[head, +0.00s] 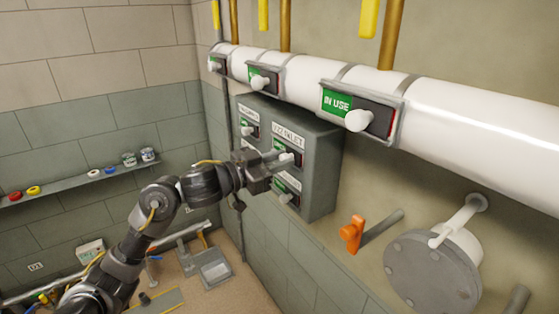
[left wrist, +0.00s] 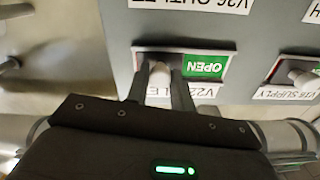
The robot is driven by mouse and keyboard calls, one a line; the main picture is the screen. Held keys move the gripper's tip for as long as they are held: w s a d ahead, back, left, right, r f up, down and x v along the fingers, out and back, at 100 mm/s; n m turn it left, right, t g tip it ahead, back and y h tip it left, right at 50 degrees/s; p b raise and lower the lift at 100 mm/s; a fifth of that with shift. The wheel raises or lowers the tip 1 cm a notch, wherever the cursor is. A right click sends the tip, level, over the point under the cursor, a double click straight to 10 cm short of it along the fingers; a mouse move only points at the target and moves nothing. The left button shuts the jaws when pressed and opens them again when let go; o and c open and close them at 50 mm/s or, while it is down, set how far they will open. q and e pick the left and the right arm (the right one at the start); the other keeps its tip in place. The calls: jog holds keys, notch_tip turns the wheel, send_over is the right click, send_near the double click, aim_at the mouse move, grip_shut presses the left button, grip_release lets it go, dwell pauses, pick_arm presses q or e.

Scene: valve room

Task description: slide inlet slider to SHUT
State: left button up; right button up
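The inlet slider (left wrist: 203,66) sits on a grey panel box (head: 318,165) on the right wall, by a label reading V22 INLET (head: 288,134). In the left wrist view, which is upside down, its green OPEN field shows beside its pale knob (left wrist: 160,74). My left gripper (head: 278,162) is at this slider; it also shows in the left wrist view (left wrist: 160,85). In the head view the gripper partly hides the slider. My right gripper is in neither view.
Other sliders (head: 249,130) (left wrist: 300,75) sit on the same panel. A white pipe (head: 450,105) above carries an IN USE slider (head: 340,103) and others. An orange-handled lever (head: 352,233) and a round grey flange (head: 430,275) are lower right. A shelf (head: 75,183) is at left.

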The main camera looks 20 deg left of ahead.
pick_arm(q)
grip_shut()
jog(key=w+a, duration=0.2)
jog(key=w+a+p, duration=0.1)
jog(key=w+a, duration=0.1)
jog(key=a, duration=0.1)
jog(key=shift+r, duration=0.1)
jog(key=o, duration=0.7)
grip_release()
jog(key=shift+w, duration=0.1)
